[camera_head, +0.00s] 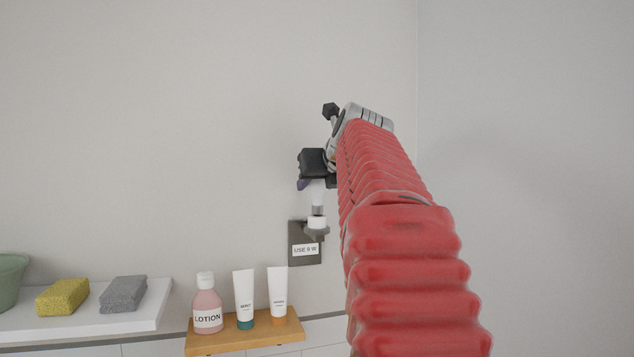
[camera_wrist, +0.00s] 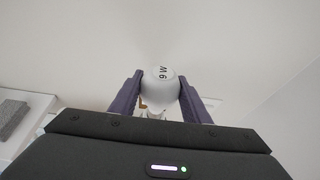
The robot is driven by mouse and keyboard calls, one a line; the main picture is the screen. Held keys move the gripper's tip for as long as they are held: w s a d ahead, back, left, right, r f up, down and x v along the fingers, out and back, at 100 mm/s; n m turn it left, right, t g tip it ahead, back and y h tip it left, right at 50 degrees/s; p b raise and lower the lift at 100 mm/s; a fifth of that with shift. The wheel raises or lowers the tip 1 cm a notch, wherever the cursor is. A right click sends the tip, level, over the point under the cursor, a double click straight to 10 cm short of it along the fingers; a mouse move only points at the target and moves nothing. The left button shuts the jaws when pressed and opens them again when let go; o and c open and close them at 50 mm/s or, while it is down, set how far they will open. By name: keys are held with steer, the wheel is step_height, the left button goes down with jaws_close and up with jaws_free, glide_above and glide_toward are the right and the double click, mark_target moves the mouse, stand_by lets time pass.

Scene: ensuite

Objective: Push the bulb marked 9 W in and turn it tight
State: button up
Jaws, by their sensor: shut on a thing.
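The white bulb marked 9 W (camera_wrist: 161,88) is between the two purple fingers of my gripper (camera_wrist: 158,97) in the wrist view, its mark facing the camera. My gripper is shut on it. In the head view my gripper (camera_head: 312,185) is high by the wall, and the lower part of the bulb (camera_head: 317,196) hangs base down below it. I cannot tell whether the base is inside the socket. The plate's label reads "USE 9 W".
A wooden shelf (camera_head: 217,342) below holds a pink lotion bottle (camera_head: 207,306) and two white tubes (camera_head: 244,297). At left, a white ledge (camera_head: 80,322) bears a yellow sponge (camera_head: 62,297), a grey sponge (camera_head: 123,294) and a green bowl (camera_head: 10,278). A wall corner is at right.

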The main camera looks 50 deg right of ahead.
steer(key=shift+f, duration=1.2)
stand_by(0.6)
steer(key=o, duration=1.1)
steer(key=v, duration=1.3)
steer(key=shift+s+a, duration=0.15)
steer(key=shift+s, duration=0.15)
steer(key=shift+r, duration=0.1)
